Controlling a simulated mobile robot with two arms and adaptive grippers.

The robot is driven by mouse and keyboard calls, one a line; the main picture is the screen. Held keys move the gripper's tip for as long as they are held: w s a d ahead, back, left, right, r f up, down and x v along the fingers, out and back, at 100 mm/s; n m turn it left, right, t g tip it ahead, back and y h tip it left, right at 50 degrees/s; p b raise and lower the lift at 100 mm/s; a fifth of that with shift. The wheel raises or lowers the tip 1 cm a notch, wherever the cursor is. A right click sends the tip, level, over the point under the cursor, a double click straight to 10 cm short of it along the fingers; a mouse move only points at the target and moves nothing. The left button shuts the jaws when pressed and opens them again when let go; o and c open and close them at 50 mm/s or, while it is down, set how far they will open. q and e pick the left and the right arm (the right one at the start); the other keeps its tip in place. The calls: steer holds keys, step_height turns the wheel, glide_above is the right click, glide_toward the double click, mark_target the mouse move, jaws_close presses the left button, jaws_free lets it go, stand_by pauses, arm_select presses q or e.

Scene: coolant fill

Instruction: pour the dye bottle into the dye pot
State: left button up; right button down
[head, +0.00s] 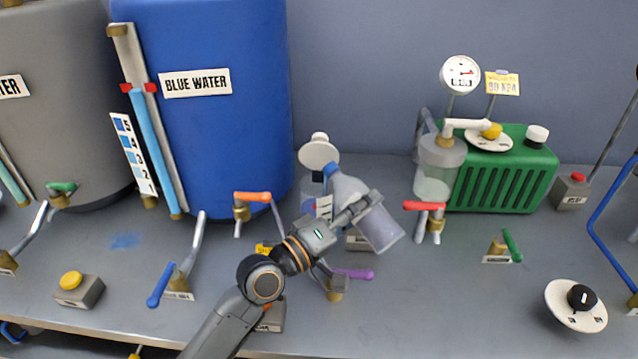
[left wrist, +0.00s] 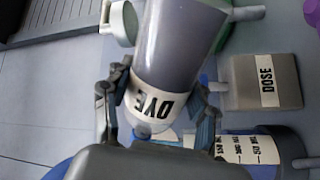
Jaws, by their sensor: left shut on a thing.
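The dye bottle (head: 380,230) is a translucent bottle with grey-purple contents and a pale blue end. My left gripper (head: 362,208) is shut around it and holds it tilted above the bench. In the left wrist view the bottle (left wrist: 180,45) shows its DYE label upside down between the fingers of the left gripper (left wrist: 162,98). A clear vessel with a scale label, which looks like the dye pot (head: 308,189), stands just left of the bottle, partly hidden. The scaled vessel also shows in the left wrist view (left wrist: 255,148). My right gripper is not in view.
A blue water tank (head: 225,130) stands behind left. An orange-handled tap (head: 241,212) and a purple lever (head: 353,274) are near the arm. A red-handled tap (head: 425,207) and a green pump (head: 505,175) stand right. A DOSE box (left wrist: 262,82) is beside the vessel.

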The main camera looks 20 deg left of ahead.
arm_select(q)
steer(key=shift+w+a, duration=0.15)
steer(key=shift+a, duration=0.05)
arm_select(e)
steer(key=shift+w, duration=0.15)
arm_select(q)
steer(key=shift+d, duration=0.15)
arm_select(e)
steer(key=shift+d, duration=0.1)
arm_select(q)
steer(key=shift+n, duration=0.3)
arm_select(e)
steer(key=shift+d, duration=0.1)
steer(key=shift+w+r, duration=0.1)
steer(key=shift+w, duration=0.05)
arm_select(q)
steer(key=shift+s, duration=0.2)
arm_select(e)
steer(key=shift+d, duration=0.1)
arm_select(q)
steer(key=shift+w, duration=0.15)
steer(key=shift+n, duration=0.3)
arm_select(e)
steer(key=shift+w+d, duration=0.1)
